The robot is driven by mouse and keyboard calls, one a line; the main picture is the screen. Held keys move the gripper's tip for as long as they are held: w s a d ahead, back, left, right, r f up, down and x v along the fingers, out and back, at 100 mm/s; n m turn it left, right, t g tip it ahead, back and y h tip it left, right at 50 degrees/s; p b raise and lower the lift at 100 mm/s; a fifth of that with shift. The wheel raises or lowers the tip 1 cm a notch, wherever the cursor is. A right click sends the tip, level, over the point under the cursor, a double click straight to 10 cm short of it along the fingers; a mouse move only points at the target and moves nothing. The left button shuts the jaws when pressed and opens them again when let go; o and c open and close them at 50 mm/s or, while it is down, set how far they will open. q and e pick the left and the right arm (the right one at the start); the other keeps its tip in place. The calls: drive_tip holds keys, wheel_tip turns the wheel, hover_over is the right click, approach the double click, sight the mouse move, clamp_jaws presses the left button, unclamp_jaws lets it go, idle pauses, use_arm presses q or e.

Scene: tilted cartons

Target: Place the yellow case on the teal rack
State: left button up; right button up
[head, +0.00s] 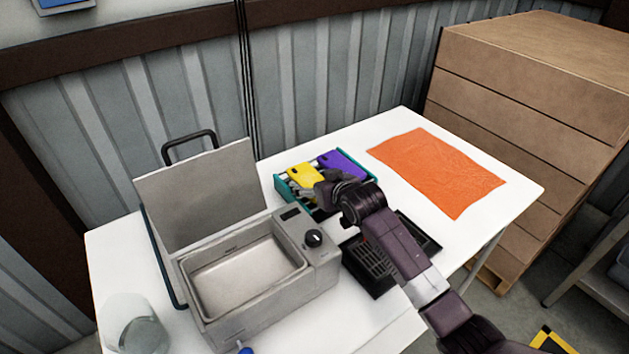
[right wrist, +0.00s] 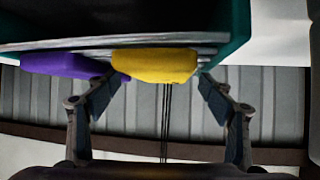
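The yellow case (head: 305,177) rests in the teal rack (head: 281,187) on the white table, beside a purple case (head: 344,162) in the same rack. My right gripper (head: 321,184) is at the near side of the yellow case. In the right wrist view, my right gripper's fingers (right wrist: 163,82) are spread wide, with the yellow case (right wrist: 155,65) just beyond the tips and the rack (right wrist: 238,30) above it in the picture. The fingers look apart from the case, though contact at the tips is hard to judge. My left gripper is not in view.
A grey bath (head: 255,310) with a raised lid (head: 200,195) stands left of the rack. A black slotted tray (head: 370,269) lies under my right arm. An orange cloth (head: 436,171) lies flat at the right. A clear container (head: 135,325) stands front left.

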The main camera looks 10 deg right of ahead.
drive_tip(key=v, duration=1.2)
drive_tip(key=shift+b, duration=0.4)
